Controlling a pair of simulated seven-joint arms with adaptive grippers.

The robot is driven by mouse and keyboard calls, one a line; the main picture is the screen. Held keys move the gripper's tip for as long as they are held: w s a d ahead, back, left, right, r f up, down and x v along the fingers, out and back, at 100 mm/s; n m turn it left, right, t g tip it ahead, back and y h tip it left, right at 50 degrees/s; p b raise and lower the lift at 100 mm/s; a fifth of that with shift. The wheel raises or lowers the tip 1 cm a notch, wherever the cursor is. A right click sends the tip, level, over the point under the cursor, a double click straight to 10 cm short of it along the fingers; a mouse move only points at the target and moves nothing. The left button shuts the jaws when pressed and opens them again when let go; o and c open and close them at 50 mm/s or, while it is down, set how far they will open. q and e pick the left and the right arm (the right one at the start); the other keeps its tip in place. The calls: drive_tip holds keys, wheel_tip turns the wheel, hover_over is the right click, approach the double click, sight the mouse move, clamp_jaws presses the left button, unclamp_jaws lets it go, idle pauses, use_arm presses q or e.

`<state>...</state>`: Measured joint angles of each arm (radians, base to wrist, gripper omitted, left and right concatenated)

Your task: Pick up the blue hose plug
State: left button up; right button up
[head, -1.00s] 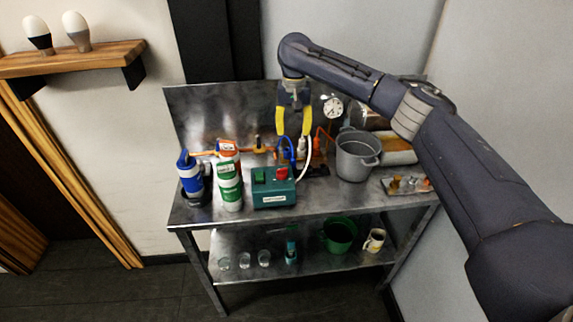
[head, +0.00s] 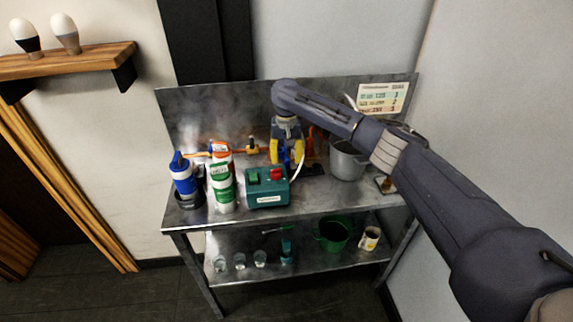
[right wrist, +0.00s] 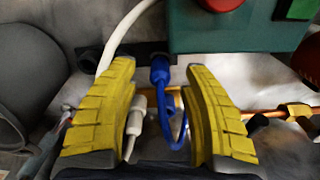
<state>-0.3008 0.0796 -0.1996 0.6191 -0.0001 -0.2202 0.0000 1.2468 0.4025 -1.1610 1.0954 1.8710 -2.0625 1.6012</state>
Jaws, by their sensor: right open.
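The blue hose plug (right wrist: 160,70) shows in the right wrist view, with a thin blue hose curving down from it. It lies between the yellow fingers of my right gripper (right wrist: 158,82), with gaps on both sides. A white plug (right wrist: 136,112) with a white hose is close to the left finger. In the head view my right gripper (head: 286,156) reaches down over the back middle of the metal bench, open and empty, and mostly hides the plug there. My left gripper is not in view.
A teal box (head: 267,188) with red and green buttons stands just in front of the gripper. A grey pot (head: 347,162) is to the right; a white-green canister (head: 222,186) and a blue-white bottle (head: 183,176) are to the left. An orange pipe (right wrist: 270,113) runs nearby.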

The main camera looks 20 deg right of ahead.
drive_tip(key=shift+f, duration=1.45)
drive_tip(key=shift+o, duration=0.2)
clamp_jaws()
